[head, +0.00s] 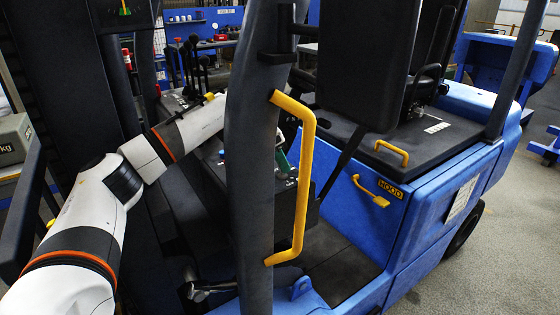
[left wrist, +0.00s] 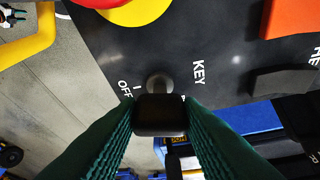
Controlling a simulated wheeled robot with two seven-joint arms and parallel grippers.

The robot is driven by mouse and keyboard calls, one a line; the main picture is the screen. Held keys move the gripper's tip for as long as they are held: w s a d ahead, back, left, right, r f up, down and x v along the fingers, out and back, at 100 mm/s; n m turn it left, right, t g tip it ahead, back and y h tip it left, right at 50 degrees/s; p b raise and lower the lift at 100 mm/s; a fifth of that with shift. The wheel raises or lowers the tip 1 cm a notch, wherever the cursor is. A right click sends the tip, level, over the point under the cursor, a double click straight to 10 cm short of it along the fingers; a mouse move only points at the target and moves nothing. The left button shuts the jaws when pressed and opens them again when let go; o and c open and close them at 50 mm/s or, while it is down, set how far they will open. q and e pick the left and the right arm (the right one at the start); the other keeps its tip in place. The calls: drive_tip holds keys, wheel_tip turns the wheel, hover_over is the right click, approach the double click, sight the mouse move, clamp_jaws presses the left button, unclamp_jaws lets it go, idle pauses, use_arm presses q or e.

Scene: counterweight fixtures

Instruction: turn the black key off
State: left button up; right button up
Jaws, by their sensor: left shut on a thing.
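The black key (left wrist: 160,118) sticks out of the dark panel (left wrist: 225,60) in the left wrist view, beside the labels KEY, I and OFF. My left gripper (left wrist: 160,104) is shut on the key's head, with one green finger on each side. Which mark the key points to I cannot tell. In the head view, the green fingers of my left gripper (head: 283,160) show just right of the forklift's dark pillar. The pillar hides the wrist, and the key cannot be made out there.
On the panel, a red and yellow button (left wrist: 135,8) and an orange part (left wrist: 292,18) lie near the key. The dark pillar (head: 250,190) and yellow grab handle (head: 305,180) stand close to my left arm. Open floor (head: 510,240) lies at the right.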

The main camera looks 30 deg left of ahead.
use_arm(q)
drive_tip(key=shift+n+t+y, duration=0.3)
drive_tip(key=shift+n+y, duration=0.1)
drive_tip(key=shift+n, duration=0.9)
drive_tip(key=shift+r+n+b, duration=0.1)
drive_tip(key=shift+n+b, duration=0.2)
drive_tip(key=o, duration=1)
drive_tip(key=shift+s+r, duration=0.2)
drive_tip(key=shift+r, duration=0.2)
drive_tip(key=shift+b+v, duration=1.35)
drive_tip(key=shift+v, duration=4.15)
